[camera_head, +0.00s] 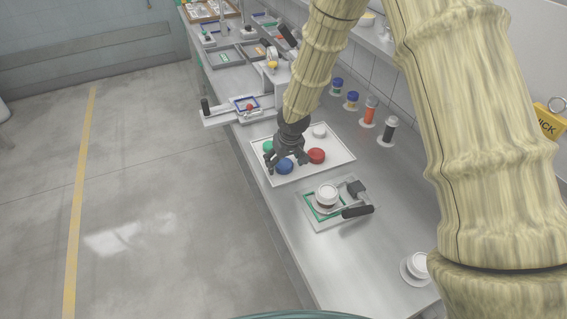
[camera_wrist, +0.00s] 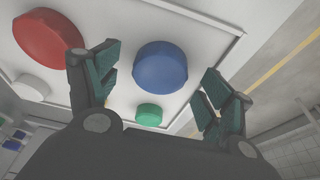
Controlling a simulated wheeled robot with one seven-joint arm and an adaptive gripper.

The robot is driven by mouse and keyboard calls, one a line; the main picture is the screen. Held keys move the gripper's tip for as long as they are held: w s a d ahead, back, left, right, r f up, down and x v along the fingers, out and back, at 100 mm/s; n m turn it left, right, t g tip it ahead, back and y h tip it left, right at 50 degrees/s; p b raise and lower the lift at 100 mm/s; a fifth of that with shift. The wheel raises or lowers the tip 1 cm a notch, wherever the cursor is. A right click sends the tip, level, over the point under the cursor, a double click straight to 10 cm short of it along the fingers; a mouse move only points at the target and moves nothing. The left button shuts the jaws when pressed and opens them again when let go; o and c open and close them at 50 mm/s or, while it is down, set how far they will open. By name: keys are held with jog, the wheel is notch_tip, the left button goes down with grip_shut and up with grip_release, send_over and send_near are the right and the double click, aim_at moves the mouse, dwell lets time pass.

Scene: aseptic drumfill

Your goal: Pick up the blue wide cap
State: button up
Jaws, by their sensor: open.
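The blue wide cap (camera_head: 285,167) lies in a white tray (camera_head: 330,167) on the steel bench. It is a round, low disc. In the wrist view the blue cap (camera_wrist: 160,67) sits between and beyond the two fingertips, clear of both. My gripper (camera_head: 286,158) is above the tray, close to the blue cap, with its fingers spread and nothing between them. My gripper also shows in the wrist view (camera_wrist: 160,88), its left finger near the red cap's edge in the picture.
The tray also holds a red cap (camera_head: 316,155), a green cap (camera_head: 268,146) and a white cap (camera_head: 319,131). A fixture with a white-topped jar (camera_head: 327,194) and black handle (camera_head: 358,211) stands nearer. Several small bottles (camera_head: 370,111) line the wall side.

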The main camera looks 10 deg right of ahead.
jog(key=shift+w+f, duration=0.15)
jog(key=shift+f, duration=0.05)
jog(key=c, duration=1)
jog(key=shift+o, duration=0.2)
jog(key=shift+r, duration=0.15)
